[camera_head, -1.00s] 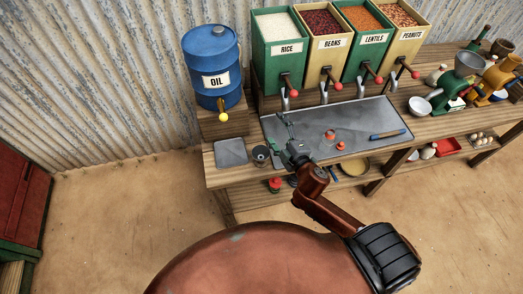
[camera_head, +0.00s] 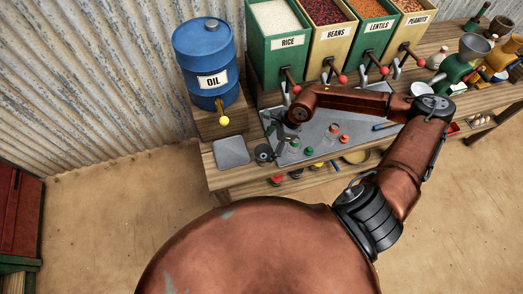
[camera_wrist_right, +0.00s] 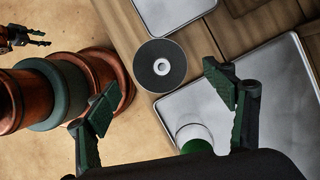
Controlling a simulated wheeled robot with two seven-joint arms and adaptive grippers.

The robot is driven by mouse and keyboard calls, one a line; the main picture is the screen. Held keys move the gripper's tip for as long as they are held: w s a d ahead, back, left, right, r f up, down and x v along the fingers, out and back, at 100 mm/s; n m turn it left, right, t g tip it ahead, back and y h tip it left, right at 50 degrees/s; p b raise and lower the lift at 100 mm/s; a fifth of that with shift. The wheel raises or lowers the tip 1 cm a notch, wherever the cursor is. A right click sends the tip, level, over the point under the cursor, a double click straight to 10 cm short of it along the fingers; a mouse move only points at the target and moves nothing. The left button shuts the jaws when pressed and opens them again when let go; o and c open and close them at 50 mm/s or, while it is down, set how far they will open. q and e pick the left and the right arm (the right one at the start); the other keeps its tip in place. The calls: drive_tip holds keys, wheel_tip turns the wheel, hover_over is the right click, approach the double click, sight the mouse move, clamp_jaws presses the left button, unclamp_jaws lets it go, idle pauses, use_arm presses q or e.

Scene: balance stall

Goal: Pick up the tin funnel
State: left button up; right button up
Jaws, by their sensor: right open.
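A small round dark piece with a pale centre, which looks like the tin funnel (camera_head: 263,153), stands on the bench just left of the metal tray's near-left corner. In the right wrist view the funnel (camera_wrist_right: 160,65) shows from above as a dark ring around a light hole. My right gripper (camera_head: 274,134) is open and empty over the tray's left end. In the wrist view its fingers (camera_wrist_right: 165,105) are spread wide, with the funnel beyond the tips, between them in the picture. My left gripper (camera_wrist_right: 25,38) shows small at the wrist view's upper left; its jaws are unclear.
A white-and-green round piece (camera_wrist_right: 194,134) lies near my right finger. A square grey plate (camera_head: 231,152) lies left of the funnel. The oil drum (camera_head: 207,62) stands behind.

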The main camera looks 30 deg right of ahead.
sight(263, 152)
drive_tip(key=shift+x, duration=0.8)
drive_tip(key=x, duration=0.3)
drive_tip(key=shift+w+a+f+p, duration=0.1)
drive_tip(key=shift+a+f+p, duration=0.15)
drive_tip(key=shift+p, duration=0.15)
drive_tip(key=shift+a+f, duration=0.15)
drive_tip(key=shift+f, duration=0.15)
drive_tip(key=shift+w+f, duration=0.1)
use_arm(q)
drive_tip(key=shift+s+r, duration=0.3)
drive_tip(key=shift+r, duration=0.1)
use_arm(e)
drive_tip(key=c, duration=1.1)
